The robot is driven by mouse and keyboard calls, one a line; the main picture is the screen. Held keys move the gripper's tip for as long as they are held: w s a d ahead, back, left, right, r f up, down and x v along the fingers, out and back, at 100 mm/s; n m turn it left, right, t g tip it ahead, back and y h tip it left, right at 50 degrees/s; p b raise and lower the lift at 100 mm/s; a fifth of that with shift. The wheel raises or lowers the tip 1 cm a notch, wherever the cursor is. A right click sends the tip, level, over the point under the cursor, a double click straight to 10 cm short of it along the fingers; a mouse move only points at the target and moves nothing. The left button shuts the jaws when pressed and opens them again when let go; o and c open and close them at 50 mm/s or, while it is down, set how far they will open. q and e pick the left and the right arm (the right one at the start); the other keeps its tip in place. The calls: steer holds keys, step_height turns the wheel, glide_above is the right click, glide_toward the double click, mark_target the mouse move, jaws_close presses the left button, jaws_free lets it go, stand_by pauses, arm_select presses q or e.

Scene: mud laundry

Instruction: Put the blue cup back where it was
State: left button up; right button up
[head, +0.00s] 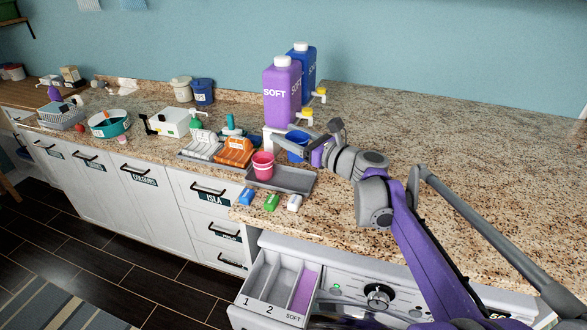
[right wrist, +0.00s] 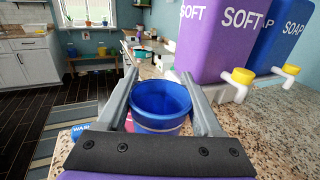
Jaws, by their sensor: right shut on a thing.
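The blue cup (head: 297,146) is in my right gripper (head: 306,143), just in front of the stand under the purple SOFT jug (head: 282,92). In the right wrist view the blue cup (right wrist: 161,104) is upright between the two fingers, its open rim facing up. The inside that shows looks plain blue. A red-pink cup (head: 262,165) stands on the grey tray (head: 290,178), left of and nearer than the blue cup. Whether the blue cup touches the tray or hangs above it, I cannot tell. My left gripper is not in view.
A blue SOAP jug (head: 303,68) stands behind the purple one, both with yellow taps. An open detergent drawer (head: 275,285) juts out below. The counter at right is clear.

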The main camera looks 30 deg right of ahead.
steer(key=f, duration=0.3)
steer(key=shift+s+a, duration=0.1)
steer(key=shift+s, duration=0.1)
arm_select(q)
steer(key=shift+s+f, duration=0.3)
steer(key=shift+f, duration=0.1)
arm_select(e)
steer(key=shift+f, duration=2.4)
arm_select(q)
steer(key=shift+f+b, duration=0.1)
steer(key=shift+b, duration=0.2)
arm_select(e)
steer(key=shift+f, duration=0.1)
steer(key=o, duration=1.5)
steer(key=shift+c, duration=0.2)
steer(key=shift+w, duration=0.1)
steer(key=shift+r, duration=0.2)
steer(key=b+v, duration=0.1)
steer(key=v, duration=1)
steer(key=shift+w+f, duration=0.1)
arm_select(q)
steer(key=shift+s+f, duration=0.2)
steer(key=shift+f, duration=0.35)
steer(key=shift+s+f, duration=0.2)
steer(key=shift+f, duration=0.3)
arm_select(e)
steer(key=shift+s, duration=0.65)
